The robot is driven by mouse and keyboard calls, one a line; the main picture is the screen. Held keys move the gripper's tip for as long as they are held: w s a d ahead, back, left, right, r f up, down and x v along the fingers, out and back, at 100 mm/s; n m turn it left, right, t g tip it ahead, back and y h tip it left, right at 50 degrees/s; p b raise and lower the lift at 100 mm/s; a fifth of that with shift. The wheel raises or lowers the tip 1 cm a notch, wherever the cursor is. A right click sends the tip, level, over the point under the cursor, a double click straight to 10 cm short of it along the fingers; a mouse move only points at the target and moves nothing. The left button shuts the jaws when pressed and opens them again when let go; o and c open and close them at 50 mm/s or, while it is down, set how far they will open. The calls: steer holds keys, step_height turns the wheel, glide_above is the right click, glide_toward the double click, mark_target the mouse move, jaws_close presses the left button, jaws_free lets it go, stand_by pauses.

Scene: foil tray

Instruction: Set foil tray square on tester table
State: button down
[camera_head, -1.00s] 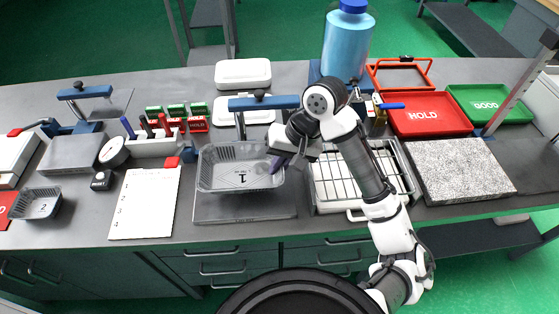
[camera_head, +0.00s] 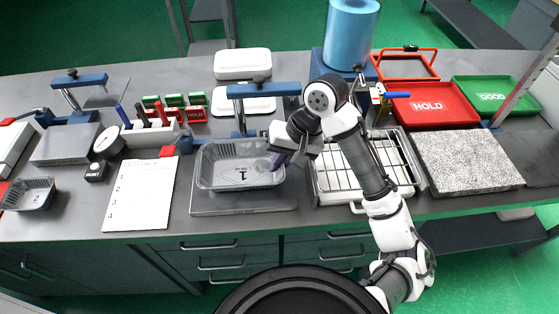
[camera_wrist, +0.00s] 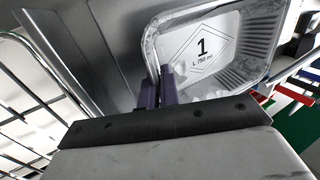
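The foil tray marked 1 (camera_head: 239,173) is over the flat grey plate of the tester table (camera_head: 245,203), under the blue crossbar (camera_head: 264,90). The tray's front edge lies behind a bare strip of the plate. It also shows in the wrist view (camera_wrist: 222,44), its floor lettering facing me. My gripper (camera_head: 277,163) is at the tray's right wall. In the wrist view its two purple fingers (camera_wrist: 158,92) are close together on the tray's near rim, shut on it. I cannot tell whether the tray's underside touches the plate.
A wire rack (camera_head: 345,168) stands right of the plate. A smaller tray marked 2 (camera_head: 29,195) and a written sheet (camera_head: 140,196) lie to the left. Red HOLD (camera_head: 430,105) and green GOOD (camera_head: 492,96) trays are at the back right.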

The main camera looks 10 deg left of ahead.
steer(key=shift+s, duration=0.1)
steer(key=shift+f, duration=0.3)
stand_by(0.7)
steer(key=c, duration=1.6)
jaws_free()
steer(key=shift+o, duration=0.2)
steer(key=v, duration=1.4)
steer(key=shift+s+a+f, duration=0.1)
steer(key=shift+s+a, duration=0.05)
steer(key=shift+s, duration=0.05)
